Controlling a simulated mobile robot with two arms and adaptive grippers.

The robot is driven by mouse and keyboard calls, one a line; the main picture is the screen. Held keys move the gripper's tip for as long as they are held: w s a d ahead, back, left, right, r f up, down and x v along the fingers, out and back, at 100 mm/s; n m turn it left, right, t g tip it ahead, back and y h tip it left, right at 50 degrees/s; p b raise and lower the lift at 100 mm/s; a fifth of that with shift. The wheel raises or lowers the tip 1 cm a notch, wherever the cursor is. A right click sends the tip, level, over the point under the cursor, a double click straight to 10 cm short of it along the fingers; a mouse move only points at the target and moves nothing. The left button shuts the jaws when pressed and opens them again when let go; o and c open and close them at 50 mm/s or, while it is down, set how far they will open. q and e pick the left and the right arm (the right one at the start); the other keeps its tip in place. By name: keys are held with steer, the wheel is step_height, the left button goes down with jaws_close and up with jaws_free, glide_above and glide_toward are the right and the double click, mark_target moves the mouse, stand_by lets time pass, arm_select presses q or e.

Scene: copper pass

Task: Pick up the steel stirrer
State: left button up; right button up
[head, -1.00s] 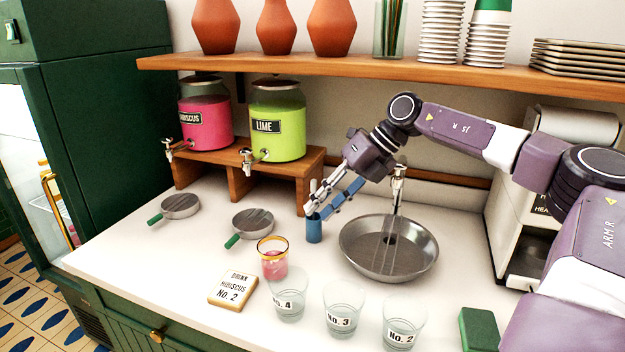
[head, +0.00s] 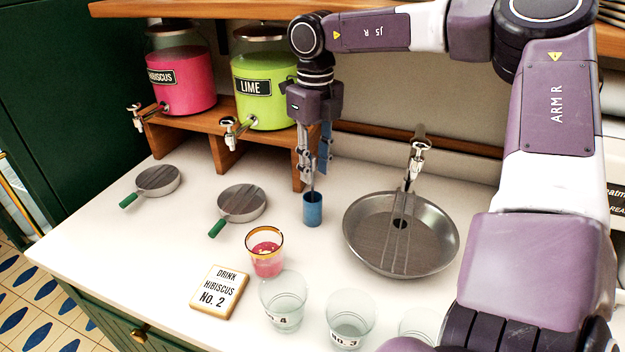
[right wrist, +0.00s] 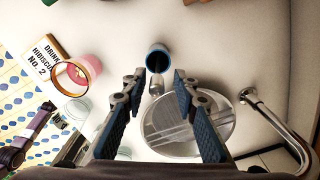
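The steel stirrer (head: 312,183) is a thin grey rod standing in a small blue cup (head: 313,210) on the counter. In the right wrist view the stirrer's top (right wrist: 156,86) shows between the fingertips, with the cup (right wrist: 158,58) beyond. My right gripper (head: 313,170) points down just above the cup, its fingers around the stirrer. In the right wrist view, the right gripper (right wrist: 158,88) is open, with a gap on both sides of the stirrer. The lower end of the stirrer is hidden in the cup. My left gripper is not seen in the head view.
A round steel sink (head: 370,235) with a tap (head: 417,165) lies to the right. A gold-rimmed pink glass (head: 265,252), numbered glasses (head: 283,303) and an order card (head: 218,292) stand in front. Two strainers (head: 242,203) and the drink dispensers (head: 265,90) are left.

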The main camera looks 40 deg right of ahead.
mark_target(313, 190)
steer(key=f, duration=0.2)
steer(key=f+p, duration=0.1)
steer(key=f, duration=0.1)
steer(key=shift+w+a+f, duration=0.2)
steer(key=shift+f, duration=0.2)
jaws_close()
